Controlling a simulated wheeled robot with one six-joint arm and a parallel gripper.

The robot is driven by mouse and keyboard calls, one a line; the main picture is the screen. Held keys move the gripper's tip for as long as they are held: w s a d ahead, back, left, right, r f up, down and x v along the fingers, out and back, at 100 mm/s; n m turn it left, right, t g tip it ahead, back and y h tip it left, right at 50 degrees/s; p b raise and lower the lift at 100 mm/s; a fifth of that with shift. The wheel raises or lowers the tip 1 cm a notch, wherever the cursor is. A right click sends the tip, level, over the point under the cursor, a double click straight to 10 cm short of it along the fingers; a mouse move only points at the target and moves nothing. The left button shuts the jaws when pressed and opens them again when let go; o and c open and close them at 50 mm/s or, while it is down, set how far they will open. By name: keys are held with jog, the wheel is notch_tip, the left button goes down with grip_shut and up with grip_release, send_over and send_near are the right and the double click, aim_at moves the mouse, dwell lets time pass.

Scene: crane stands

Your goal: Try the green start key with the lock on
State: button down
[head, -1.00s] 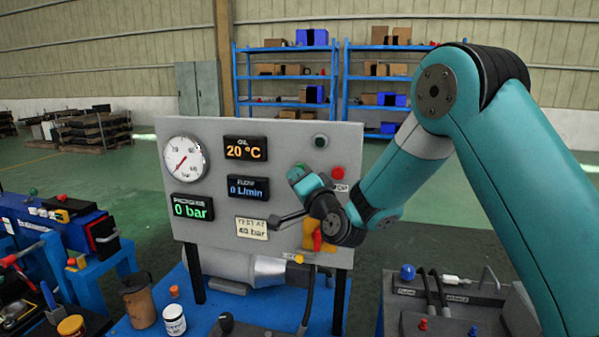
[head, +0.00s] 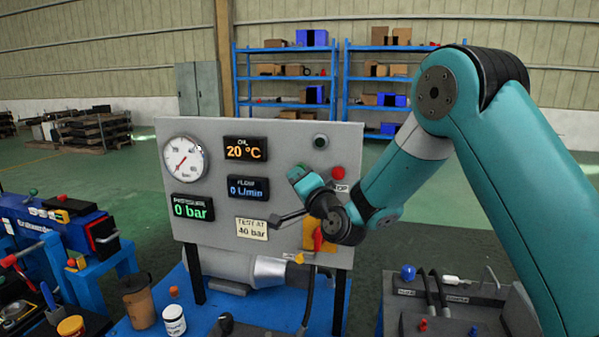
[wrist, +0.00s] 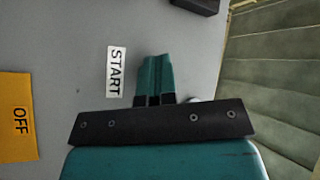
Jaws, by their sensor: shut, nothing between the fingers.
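My gripper (wrist: 155,78) is shut, with its teal fingers together and empty in the wrist view, in front of the grey panel beside the white START label (wrist: 116,72). In the head view my gripper (head: 304,183) is at the right part of the panel. I cannot make out the green start key; it seems hidden by my gripper. Whether the fingers touch it I cannot tell. The yellow plate (wrist: 17,120) marked OFF is at the left of the wrist view. In the head view a red handle (head: 318,240) hangs before this plate.
The panel (head: 220,230) carries a gauge (head: 184,160), displays reading 20 °C, 0 L/min and 0 bar, and a note reading TEST AT 40 bar (head: 251,229). A red button (head: 338,173) is just right of my gripper. A jar (head: 174,320) and cup (head: 138,303) stand on the blue bench.

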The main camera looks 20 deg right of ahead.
jog(key=shift+s+a, duration=0.4)
jog(key=shift+s, duration=0.3)
jog(key=shift+s, duration=0.1)
jog(key=shift+s+a+p, duration=0.3)
jog(key=shift+s+a, duration=0.1)
jog(key=shift+s, duration=0.3)
jog(key=shift+s+a+p, duration=0.25)
jog(key=shift+s+a, duration=0.2)
jog(key=shift+s, duration=0.25)
jog(key=shift+s+a+p, duration=0.3)
jog(key=shift+s+a, duration=0.1)
jog(key=shift+s, duration=0.3)
jog(key=s+a+n+g+y, duration=0.2)
jog(key=s+a+n+g, duration=0.1)
jog(key=s+n+g, duration=0.4)
jog(key=s+a+n+g+y, duration=0.25)
jog(key=s+g, duration=0.25)
jog(key=s, duration=0.3)
jog(key=s+d+n+g+h, duration=0.2)
jog(key=s+d+n+g, duration=0.1)
jog(key=s, duration=0.7)
jog(key=s+d+f+n+g+h, duration=0.1)
jog(key=s+d+n+g+h, duration=0.2)
jog(key=s, duration=0.7)
jog(key=shift+g, duration=1)
